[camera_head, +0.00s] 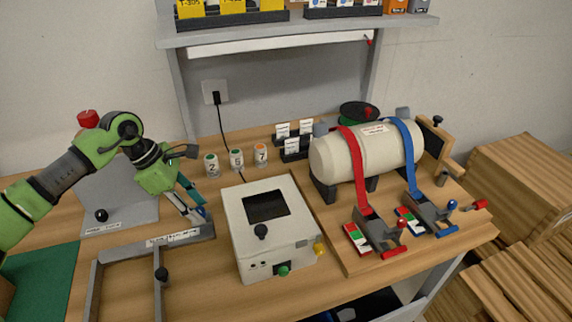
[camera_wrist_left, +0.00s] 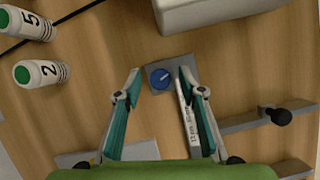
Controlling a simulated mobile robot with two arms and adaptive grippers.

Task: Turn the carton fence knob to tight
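A round blue knob (camera_wrist_left: 160,78) with a pale pointer line sits on a small grey plate at the end of a grey fence bar (camera_wrist_left: 240,123). A white label lies along the bar, too small to read surely. My left gripper (camera_wrist_left: 159,74) is open, with its two fingertips on either side of the knob and gaps between them and it. In the head view my left gripper (camera_head: 194,214) points down at the right end of the labelled fence bar (camera_head: 172,240), and its fingers largely hide the knob there. My right gripper is not in view.
A white box (camera_head: 270,232) with a screen and small knobs stands just right of the fence. Several numbered bottles (camera_head: 237,159) stand behind it. A white tank (camera_head: 365,152) with red and blue straps is at the right. A green mat (camera_head: 40,283) lies at the left.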

